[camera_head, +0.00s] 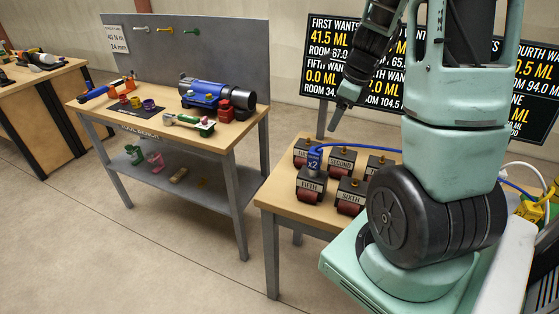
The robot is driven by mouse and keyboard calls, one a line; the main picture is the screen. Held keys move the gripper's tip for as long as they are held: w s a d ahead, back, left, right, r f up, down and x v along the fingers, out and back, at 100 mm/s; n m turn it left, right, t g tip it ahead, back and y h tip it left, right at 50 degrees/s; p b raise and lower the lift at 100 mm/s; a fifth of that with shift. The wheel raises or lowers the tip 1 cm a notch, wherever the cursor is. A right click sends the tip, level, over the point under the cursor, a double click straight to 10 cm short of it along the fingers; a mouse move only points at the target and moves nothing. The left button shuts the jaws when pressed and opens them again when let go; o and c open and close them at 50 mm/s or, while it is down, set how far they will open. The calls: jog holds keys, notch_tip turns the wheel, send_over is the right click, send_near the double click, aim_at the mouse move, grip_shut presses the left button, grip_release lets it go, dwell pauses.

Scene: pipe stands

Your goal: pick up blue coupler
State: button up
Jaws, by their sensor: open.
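The blue coupler (315,159) is a small blue block marked "x2". It is at the left side of the near table, just above the stand labelled FIFTH (311,186); I cannot tell whether it is seated on it. A blue hose (345,147) runs from its top to the right and passes behind my arm. My gripper (338,122) hangs above the back of this table, higher than the coupler and a little to its right. It is open and apart from the coupler, with nothing visible in it.
Several dark stands with red rollers, including SIXTH (350,197), crowd the table (284,202). A text board (330,50) stands behind. A tool bench (222,138) with a blue cylinder (205,94) is at left. Open floor (165,240) lies in front. A yellow part (530,210) is at right.

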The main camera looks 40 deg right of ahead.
aim_at(313, 161)
jog(key=b+x, duration=0.1)
jog(key=x, duration=1.1)
jog(key=shift+w+a, duration=0.2)
jog(key=shift+a+x, duration=0.2)
jog(key=shift+x, duration=2.45)
jog(key=c, duration=1.1)
notch_tip(313, 161, up, 13)
jog(key=p, duration=0.4)
jog(key=shift+f, duration=0.2)
